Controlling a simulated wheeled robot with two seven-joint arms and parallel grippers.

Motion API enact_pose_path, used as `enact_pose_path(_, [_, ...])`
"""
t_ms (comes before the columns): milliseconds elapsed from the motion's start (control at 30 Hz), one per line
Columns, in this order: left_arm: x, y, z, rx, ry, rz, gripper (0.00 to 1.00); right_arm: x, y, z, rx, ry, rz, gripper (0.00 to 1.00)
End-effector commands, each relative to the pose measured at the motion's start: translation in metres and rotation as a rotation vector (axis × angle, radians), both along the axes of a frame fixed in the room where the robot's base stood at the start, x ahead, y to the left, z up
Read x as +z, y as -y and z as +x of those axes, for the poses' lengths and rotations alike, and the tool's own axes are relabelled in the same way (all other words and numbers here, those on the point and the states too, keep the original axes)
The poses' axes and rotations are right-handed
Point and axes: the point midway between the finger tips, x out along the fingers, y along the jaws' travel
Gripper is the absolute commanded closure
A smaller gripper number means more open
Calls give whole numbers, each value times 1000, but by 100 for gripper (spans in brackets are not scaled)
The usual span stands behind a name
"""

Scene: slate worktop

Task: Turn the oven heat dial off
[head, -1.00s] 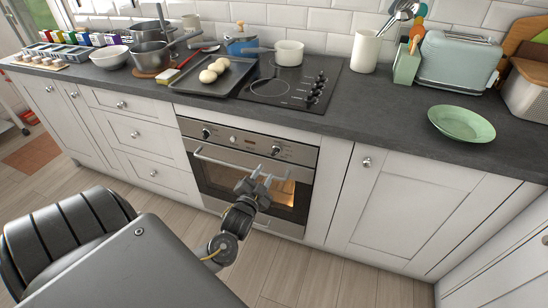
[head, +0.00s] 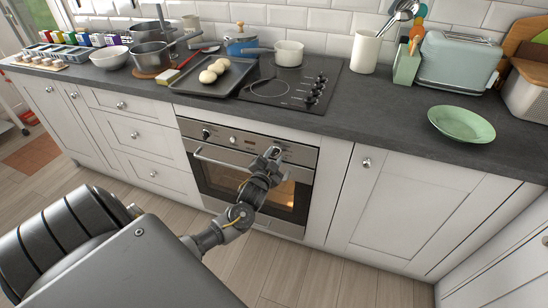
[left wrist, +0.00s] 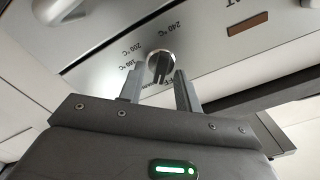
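The oven (head: 247,180) is built in under the worktop, with a steel control panel and a warm glow behind its glass. My left gripper (head: 272,153) is at the right part of the panel and covers the dial in the head view. In the left wrist view its fingers (left wrist: 161,82) are apart, their tips at either side of the dial, with gaps visible. My right gripper is out of view.
Another knob (head: 206,133) is at the panel's left. The oven handle (head: 222,162) runs below the panel. A brown indicator (left wrist: 248,22) is on the panel. On the worktop above are a hob (head: 275,88), a tray with dough balls (head: 195,86) and a green plate (head: 461,123).

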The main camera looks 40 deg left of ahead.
Motion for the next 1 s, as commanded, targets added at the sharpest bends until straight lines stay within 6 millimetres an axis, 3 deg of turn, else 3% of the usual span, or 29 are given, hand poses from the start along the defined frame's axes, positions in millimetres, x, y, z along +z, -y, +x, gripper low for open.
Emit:
enact_pose_path(33, [0,0,0,0,0,0,70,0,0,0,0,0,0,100])
enact_pose_path(267, [0,0,0,0,0,0,100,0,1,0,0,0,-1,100])
enact_pose_path(667, [1,0,0,0,15,-49,100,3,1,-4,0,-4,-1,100])
enact_pose_path(1000, [2,-1,-1,2,94,-272,100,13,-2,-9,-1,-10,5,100])
